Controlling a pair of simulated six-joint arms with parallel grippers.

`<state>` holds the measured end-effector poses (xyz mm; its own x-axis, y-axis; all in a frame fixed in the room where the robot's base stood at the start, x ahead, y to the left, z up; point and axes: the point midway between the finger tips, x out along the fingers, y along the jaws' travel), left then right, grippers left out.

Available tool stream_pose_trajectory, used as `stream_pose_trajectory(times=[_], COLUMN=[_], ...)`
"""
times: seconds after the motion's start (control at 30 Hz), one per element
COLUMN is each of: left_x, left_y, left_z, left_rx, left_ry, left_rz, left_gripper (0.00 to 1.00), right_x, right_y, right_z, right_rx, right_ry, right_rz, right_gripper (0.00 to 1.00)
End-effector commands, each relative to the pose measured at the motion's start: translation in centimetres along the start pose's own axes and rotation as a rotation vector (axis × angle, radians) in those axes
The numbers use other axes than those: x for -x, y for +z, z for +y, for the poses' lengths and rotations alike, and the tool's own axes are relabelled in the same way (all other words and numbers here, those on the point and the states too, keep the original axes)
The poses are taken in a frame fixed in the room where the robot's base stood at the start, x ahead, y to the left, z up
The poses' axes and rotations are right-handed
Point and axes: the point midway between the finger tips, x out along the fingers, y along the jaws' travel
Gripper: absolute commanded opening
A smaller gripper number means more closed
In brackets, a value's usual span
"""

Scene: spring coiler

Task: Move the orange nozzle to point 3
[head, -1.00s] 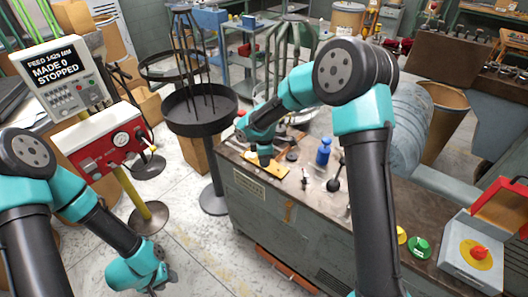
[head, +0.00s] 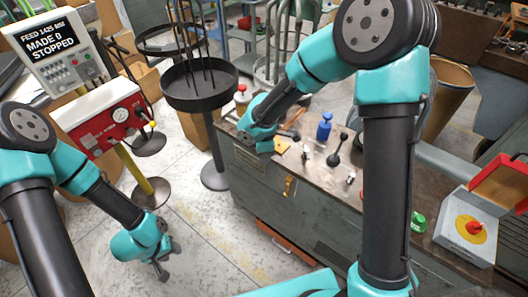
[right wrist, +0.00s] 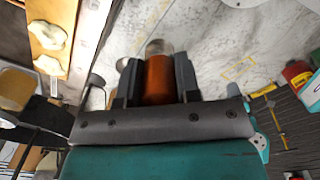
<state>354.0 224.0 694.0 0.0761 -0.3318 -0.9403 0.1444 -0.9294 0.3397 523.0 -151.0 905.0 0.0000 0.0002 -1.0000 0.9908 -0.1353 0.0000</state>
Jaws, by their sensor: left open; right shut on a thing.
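The orange nozzle (right wrist: 160,80) is a cylinder with a metallic round end, seen in the right wrist view. It sits between the two dark fingers of my right gripper (right wrist: 154,82), which is shut on it. In the head view my right gripper (head: 264,147) is at the bench's left edge, beside the yellow board; the nozzle cannot be made out there. My left gripper (head: 162,270) is open and low over the floor at the left, away from the bench. No mark for point 3 can be read in these frames.
The workbench (head: 325,175) carries a blue bottle (head: 324,127), a dark round-ended tool (head: 337,150) and the yellow board (head: 281,146). A red-button box (head: 468,228) is at right. A black round tray stand (head: 200,88) and red control box (head: 103,120) stand at left.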

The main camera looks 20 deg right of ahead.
Motion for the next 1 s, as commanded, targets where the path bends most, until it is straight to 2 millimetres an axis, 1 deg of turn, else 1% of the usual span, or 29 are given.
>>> stream_pose_trajectory(times=[0.27, 0.83, 1.0], left_x=[0.0, 0.0, 0.0], left_y=[0.0, 0.0, 0.0], left_z=[0.0, 0.0, 0.0], left_rx=[0.000, 0.000, 0.000], left_ry=[0.000, 0.000, 0.000], left_rz=[0.000, 0.000, 0.000], left_gripper=[0.43, 0.43, 0.43], right_x=[0.3, 4.5, 5.1], right_y=[0.0, 0.0, 0.0], right_z=[0.1, 0.1, 0.1], right_rx=[0.000, 0.000, -0.001], right_ry=[0.002, 0.003, 0.001], right_rz=[0.000, 0.001, 0.000], right_gripper=[0.00, 0.00, 0.00])
